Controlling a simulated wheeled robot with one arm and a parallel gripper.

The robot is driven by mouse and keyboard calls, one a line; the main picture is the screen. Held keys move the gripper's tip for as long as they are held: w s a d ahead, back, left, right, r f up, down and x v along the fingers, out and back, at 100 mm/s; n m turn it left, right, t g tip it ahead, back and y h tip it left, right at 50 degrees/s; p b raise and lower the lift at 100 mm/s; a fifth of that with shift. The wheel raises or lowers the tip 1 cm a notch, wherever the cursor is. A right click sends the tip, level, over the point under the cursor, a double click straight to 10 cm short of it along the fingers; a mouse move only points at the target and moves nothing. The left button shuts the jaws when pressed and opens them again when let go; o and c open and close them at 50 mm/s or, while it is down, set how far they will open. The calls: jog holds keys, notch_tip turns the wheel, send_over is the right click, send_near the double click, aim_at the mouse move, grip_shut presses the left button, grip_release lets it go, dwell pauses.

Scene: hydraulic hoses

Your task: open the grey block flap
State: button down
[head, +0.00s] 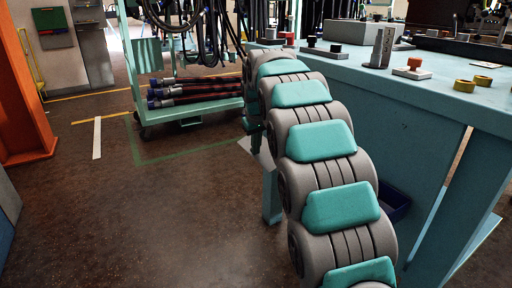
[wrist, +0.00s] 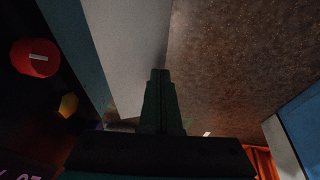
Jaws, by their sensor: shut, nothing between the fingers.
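My gripper (wrist: 160,74) shows in the wrist view with its dark fingers together and nothing between them. A plain light grey panel (wrist: 125,45) lies beyond and left of the fingertips. I cannot tell whether this panel is the grey block flap, or whether the fingers touch it. In the head view my arm's grey and teal links hide the gripper. A grey box (head: 358,33) sits at the back of the teal bench, but no flap on it can be made out.
In the wrist view a red round knob (wrist: 36,57) and a yellow part (wrist: 68,105) are at left. In the head view a teal bench (head: 440,75) bears small fittings, including yellow rings (head: 464,86). A hose trolley (head: 190,112) stands behind.

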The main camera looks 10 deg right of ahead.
aim_at(257, 159)
notch_tip(257, 159, down, 2)
jog(key=t+h+b, duration=0.1)
jog(key=h, duration=0.2)
jog(key=shift+a+f+n, duration=0.1)
jog(key=shift+n, duration=0.2)
jog(key=f+h, duration=0.1)
jog(key=f+h+b, duration=0.1)
jog(key=f+t+h+b, duration=0.1)
jog(key=shift+d+n, duration=0.3)
jog(key=shift+w+d+f+n+t+h+b, duration=0.2)
jog(key=shift+d+f+t+h+b, duration=0.25)
jog(key=shift+d+f+h+b, duration=0.35)
jog(key=shift+w+d+f+n+t+h+b, duration=0.1)
jog(key=shift+w+d+f+t+h+b, duration=0.2)
jog(key=shift+d+f+t+h+b, duration=0.5)
jog(key=shift+a+g, duration=0.25)
jog(key=shift+g, duration=0.2)
